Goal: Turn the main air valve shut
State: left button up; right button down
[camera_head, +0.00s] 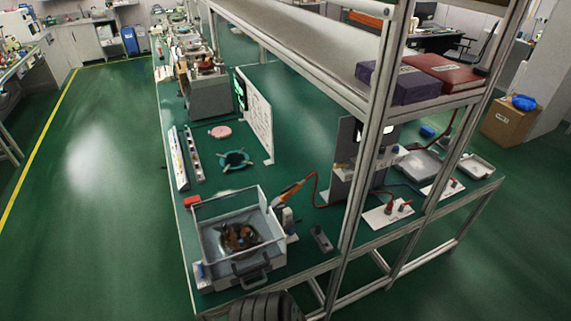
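I cannot make out for sure which thing is the main air valve. A dark upright panel (350,165) stands on the green bench, partly hidden by a shelf post, with a red hose (316,188) running from it to an orange-handled tool (291,192). White plates with small red-brown fittings (388,212) lie to the right of the panel, and another such plate (442,187) lies farther right. Whether any fitting is a valve, and how it is turned, is too small to tell. Neither of my grippers shows in the head view.
A clear-walled box (240,240) with a front handle stands at the bench's near end. Metal shelf posts (368,130) and a shelf with a purple box (398,82) and red binder (445,72) overhang the bench. Green floor (90,220) is open at the left.

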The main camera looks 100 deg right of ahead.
aim_at(346, 165)
jog(key=i, duration=2.05)
jog(key=z, duration=2.5)
jog(key=i, duration=2.65)
jog(key=z, duration=1.95)
jog(key=i, duration=0.4)
jog(key=z, duration=0.35)
